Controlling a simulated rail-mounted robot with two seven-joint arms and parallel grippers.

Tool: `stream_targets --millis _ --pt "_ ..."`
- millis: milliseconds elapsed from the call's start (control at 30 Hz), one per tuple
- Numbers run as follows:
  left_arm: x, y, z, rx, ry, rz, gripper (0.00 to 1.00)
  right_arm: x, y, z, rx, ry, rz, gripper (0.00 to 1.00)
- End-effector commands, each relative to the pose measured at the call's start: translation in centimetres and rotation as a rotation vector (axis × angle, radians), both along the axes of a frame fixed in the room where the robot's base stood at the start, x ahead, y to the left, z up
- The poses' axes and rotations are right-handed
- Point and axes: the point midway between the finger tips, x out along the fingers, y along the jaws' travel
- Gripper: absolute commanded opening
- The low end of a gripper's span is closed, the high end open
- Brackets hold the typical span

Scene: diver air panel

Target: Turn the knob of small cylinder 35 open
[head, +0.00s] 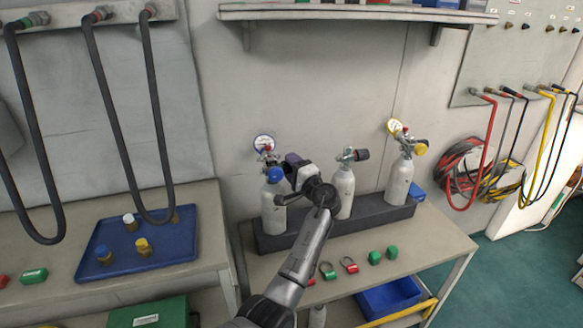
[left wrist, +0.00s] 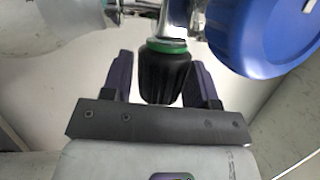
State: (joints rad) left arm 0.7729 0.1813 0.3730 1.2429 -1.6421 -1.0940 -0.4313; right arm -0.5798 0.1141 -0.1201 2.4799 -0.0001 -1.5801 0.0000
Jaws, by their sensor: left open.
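Three small white cylinders stand in a dark rack (head: 258,243) on the right bench; I cannot read any number on them. The left cylinder (head: 274,212) has a blue cap (head: 274,174) and a gauge (head: 264,143). My left gripper (head: 294,163) is at its valve, and the arm partly covers this cylinder's right side. In the left wrist view, a black knob (left wrist: 164,78) with a green ring sits between the open fingers (left wrist: 161,72), with gaps at the sides. The blue cap shows there too (left wrist: 262,35). My right gripper is not seen.
The middle cylinder (head: 343,190) and the right cylinder (head: 398,180), with a yellow cap, stand close by. A blue tray (head: 170,250) is on the left bench. Green and red fittings lie in front of the rack. Hoses hang on both sides.

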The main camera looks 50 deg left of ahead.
Motion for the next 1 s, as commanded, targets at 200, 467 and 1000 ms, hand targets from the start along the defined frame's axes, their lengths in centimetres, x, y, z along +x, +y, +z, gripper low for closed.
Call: stream_targets --millis 200,467,1000 --pt "0.1 -2.0 -0.1 0.0 0.001 -0.003 0.54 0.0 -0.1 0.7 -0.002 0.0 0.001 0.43" --pt "0.0 -7.1 -0.8 -0.001 0.001 -0.003 0.54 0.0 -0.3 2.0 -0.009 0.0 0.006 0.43" --pt "-0.1 -13.4 -1.8 0.0 0.001 0.0 0.54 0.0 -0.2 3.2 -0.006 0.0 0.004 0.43"
